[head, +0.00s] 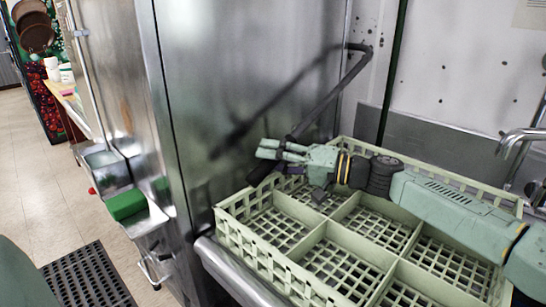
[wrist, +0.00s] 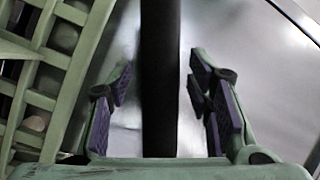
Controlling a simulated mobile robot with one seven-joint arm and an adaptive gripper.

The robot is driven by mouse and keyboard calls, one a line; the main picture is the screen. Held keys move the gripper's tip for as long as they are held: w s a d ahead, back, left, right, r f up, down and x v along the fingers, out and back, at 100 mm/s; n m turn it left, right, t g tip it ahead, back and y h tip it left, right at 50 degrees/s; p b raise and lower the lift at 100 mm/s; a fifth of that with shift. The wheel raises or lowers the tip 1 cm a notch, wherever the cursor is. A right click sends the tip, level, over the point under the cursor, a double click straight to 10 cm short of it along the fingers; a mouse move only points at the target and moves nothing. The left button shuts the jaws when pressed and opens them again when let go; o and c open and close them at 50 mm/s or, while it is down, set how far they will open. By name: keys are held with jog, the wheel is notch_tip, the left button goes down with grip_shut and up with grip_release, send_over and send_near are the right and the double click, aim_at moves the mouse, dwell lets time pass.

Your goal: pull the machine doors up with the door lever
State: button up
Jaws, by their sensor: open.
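The door lever (head: 330,95) is a dark bar. It runs from a bend near the wall at the upper right down to a dark end left of my gripper (head: 268,152). The machine's steel door face (head: 245,75) stands behind it and reaches down behind the rack; its lower edge is hidden. My gripper is open at the lever's lower part. In the wrist view the lever (wrist: 160,50) passes upright between the two spread fingers, with a visible gap on each side.
A pale green dish rack (head: 228,225) with open compartments lies just below my gripper and arm. A faucet (head: 520,140) stands at the right. A green sponge-like block (head: 126,204) is on a ledge at the left. Tiled floor and a black mat (head: 85,278) lie farther left.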

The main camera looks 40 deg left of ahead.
jog(key=shift+c, duration=0.2)
grip_shut()
dwell(0.6)
